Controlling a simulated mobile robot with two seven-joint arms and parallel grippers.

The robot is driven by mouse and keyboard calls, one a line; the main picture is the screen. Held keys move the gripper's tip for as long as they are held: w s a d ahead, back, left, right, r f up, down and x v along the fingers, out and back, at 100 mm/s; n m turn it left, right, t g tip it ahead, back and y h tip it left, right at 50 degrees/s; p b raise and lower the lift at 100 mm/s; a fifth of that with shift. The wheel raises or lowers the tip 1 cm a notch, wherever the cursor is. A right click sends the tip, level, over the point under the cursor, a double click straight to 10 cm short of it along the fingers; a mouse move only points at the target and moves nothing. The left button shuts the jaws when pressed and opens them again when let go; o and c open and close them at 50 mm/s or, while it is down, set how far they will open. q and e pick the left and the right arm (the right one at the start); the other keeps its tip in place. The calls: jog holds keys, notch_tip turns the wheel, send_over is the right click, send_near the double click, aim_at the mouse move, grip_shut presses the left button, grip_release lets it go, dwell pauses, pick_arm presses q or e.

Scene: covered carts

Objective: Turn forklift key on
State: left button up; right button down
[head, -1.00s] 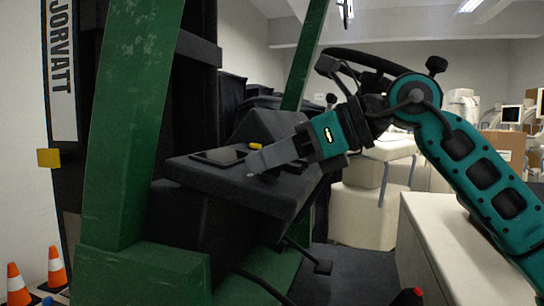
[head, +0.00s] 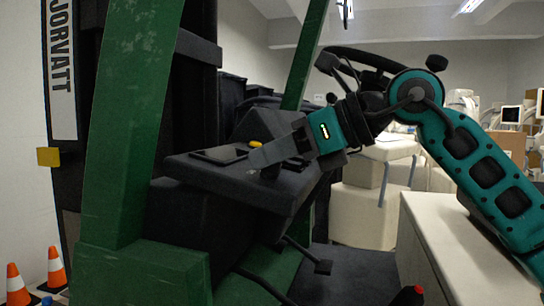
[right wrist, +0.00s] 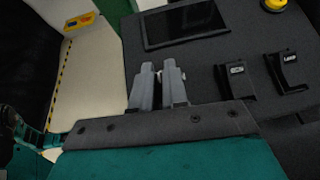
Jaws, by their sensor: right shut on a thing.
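The forklift (head: 130,130) stands at the left with a green frame and a dark dash panel (head: 215,175). My right gripper (head: 256,160) reaches in from the right, low over the panel beside its screen. In the right wrist view its two grey fingers (right wrist: 159,72) are close together against the panel surface. The key itself is mostly hidden between and behind the fingers; only a small pale metal bit (right wrist: 160,76) shows between them. The gripper is shut on it. My left gripper is not in view.
The panel carries a dark screen (right wrist: 185,25), a yellow button (right wrist: 273,4) and two black switches (right wrist: 235,82). The steering wheel (head: 365,60) stands behind my right wrist. A cream cabinet (head: 425,245) is at the lower right. Orange cones (head: 15,285) stand at lower left.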

jog(key=m+t+h+b, duration=0.1)
jog(key=m+t+b, duration=0.1)
jog(key=m+t+h+b, duration=0.2)
jog(key=m, duration=0.1)
jog(key=shift+f, duration=0.2)
jog(key=shift+m+t+h+b, duration=0.7)
jog(key=shift+m+b, duration=0.05)
jog(key=shift+m, duration=0.35)
jog(key=m+t+h+b, duration=0.1)
jog(key=m+h, duration=0.1)
jog(key=m, duration=0.1)
jog(key=shift+r+h+b, duration=0.1)
jog(key=shift+h+b, duration=0.25)
jog(key=shift+h, duration=0.05)
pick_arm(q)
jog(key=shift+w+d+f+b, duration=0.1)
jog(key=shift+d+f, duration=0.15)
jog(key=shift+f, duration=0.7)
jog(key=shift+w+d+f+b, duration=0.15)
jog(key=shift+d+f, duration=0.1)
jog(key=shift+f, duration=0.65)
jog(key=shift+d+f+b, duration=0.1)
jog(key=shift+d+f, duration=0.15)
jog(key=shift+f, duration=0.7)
pick_arm(e)
jog(key=shift+m+h, duration=0.8)
jog(key=shift+m, duration=0.1)
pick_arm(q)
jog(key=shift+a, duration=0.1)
